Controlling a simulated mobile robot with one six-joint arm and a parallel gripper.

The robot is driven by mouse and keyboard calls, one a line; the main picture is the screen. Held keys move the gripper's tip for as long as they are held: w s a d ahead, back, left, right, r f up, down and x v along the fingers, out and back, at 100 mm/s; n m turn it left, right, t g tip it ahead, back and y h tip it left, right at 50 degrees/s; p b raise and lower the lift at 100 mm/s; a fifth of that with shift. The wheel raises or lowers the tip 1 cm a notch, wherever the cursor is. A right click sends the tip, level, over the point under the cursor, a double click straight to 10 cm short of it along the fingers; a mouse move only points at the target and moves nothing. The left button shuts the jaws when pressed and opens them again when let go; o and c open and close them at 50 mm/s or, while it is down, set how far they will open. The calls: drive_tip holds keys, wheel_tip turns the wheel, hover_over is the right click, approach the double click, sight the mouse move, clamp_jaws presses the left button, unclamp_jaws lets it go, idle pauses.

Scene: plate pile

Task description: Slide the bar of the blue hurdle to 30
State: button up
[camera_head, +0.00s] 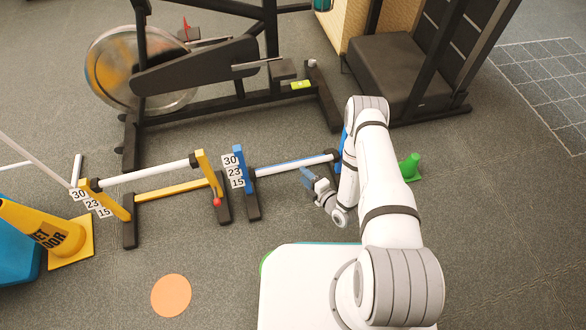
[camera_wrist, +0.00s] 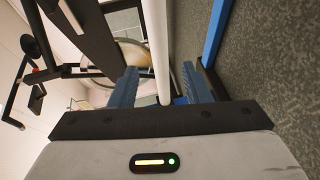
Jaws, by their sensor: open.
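The blue hurdle (camera_head: 239,158) stands on the floor at the middle of the head view, with number cards 30, 23 and 15 on its left post. Its white bar (camera_head: 292,164) with dark ends runs between the posts, below the 30 card; its exact mark is hard to read. My gripper (camera_head: 306,173) is open and empty in front of the bar's right half. In the wrist view the white bar (camera_wrist: 158,45) lines up with the gap between my blue fingers (camera_wrist: 160,78). I cannot tell how deep it sits there. My arm partly hides the right post.
An exercise bike (camera_head: 200,68) is behind the blue hurdle. Floor around the orange disc (camera_head: 171,295) is clear.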

sight(293, 166)
drive_tip(key=b+x, duration=0.2)
drive_tip(key=x, duration=0.5)
drive_tip(key=shift+w+a+b, duration=0.1)
drive_tip(key=shift+a+b, duration=0.1)
drive_tip(key=shift+b, duration=0.2)
drive_tip(key=shift+c, duration=0.4)
clamp_jaws()
